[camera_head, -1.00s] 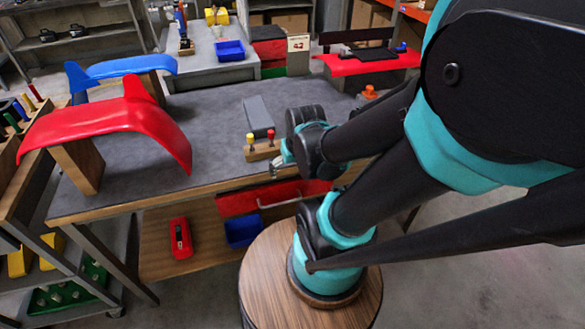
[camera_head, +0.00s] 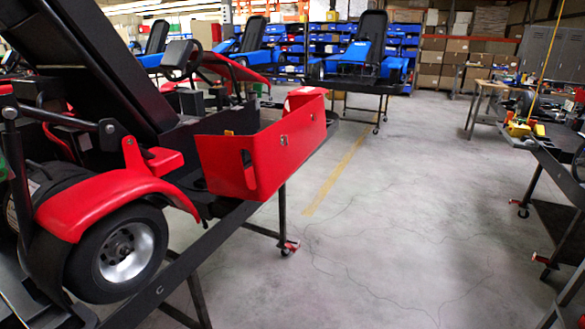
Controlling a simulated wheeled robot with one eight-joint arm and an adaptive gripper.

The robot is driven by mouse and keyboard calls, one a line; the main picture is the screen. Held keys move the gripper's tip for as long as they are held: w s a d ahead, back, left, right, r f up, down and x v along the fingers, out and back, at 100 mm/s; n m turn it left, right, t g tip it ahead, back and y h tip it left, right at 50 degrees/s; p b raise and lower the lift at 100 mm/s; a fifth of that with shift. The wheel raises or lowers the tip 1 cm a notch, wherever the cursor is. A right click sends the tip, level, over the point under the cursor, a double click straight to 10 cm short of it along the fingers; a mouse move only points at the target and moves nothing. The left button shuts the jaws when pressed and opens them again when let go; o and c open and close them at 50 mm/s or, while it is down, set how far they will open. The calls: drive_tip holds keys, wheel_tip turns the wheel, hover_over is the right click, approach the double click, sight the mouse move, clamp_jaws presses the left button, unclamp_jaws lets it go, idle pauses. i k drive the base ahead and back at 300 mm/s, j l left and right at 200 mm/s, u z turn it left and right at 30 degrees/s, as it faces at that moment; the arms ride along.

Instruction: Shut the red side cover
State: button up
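The red side cover (camera_head: 288,146) is on the near side of a red and black kart (camera_head: 110,205) at the left of the head view. It is a boxy panel with a dark rectangular cut-out near its left end and a small dark spot on its long face. It appears to stand out from the kart's side, over the stand's edge. How it joins the kart is not clear from here. My gripper is not in this view.
The kart rests on a dark wheeled stand (camera_head: 283,215). Open concrete floor (camera_head: 390,220) with a yellow line lies right of it. Another stand (camera_head: 560,170) with tools is at the right edge. Blue karts (camera_head: 362,60) and stacked boxes (camera_head: 470,52) are behind.

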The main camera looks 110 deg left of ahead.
sight(273, 163)
drive_tip(key=u, duration=3.9)
